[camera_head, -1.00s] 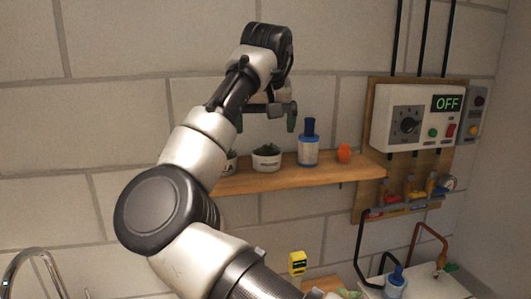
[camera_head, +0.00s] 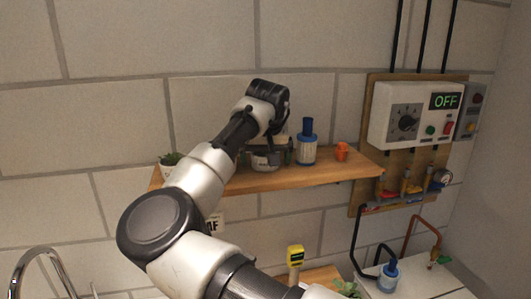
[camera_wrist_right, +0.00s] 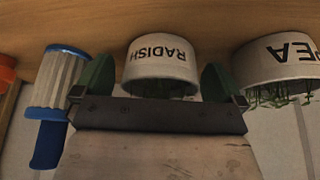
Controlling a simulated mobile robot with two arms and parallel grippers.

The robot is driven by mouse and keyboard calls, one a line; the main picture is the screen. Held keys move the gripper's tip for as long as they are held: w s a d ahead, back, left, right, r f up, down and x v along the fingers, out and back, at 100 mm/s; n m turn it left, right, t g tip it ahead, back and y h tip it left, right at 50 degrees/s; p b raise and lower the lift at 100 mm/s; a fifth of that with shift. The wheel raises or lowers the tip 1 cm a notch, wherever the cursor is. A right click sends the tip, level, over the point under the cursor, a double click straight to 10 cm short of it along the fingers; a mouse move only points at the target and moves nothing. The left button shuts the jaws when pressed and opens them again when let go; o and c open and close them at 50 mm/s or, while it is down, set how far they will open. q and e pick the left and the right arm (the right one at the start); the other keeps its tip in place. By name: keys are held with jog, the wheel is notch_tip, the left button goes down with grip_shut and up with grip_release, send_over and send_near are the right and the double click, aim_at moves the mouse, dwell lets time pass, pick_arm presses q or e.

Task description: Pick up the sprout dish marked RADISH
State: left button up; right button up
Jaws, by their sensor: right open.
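The white sprout dish marked RADISH (camera_wrist_right: 163,62) stands on the wooden shelf. In the right wrist view the picture is upside down, and green sprouts show at the dish's rim. My right gripper (camera_wrist_right: 160,80) is open, with one green finger on each side of the dish. Small gaps show between fingers and dish. In the head view my right gripper (camera_head: 266,152) is low over the shelf and mostly hides this dish (camera_head: 263,164). My left gripper is not in view.
A white dish marked PEA (camera_wrist_right: 280,60) stands close beside one finger. A blue-capped bottle (camera_head: 307,145) and an orange item (camera_head: 341,151) stand right of the gripper on the shelf (camera_head: 325,172). Another planted dish (camera_head: 170,163) is at its left end.

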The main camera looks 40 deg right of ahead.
jog(key=shift+f, duration=0.15)
jog(key=shift+c, duration=0.2)
jog(key=c, duration=0.9)
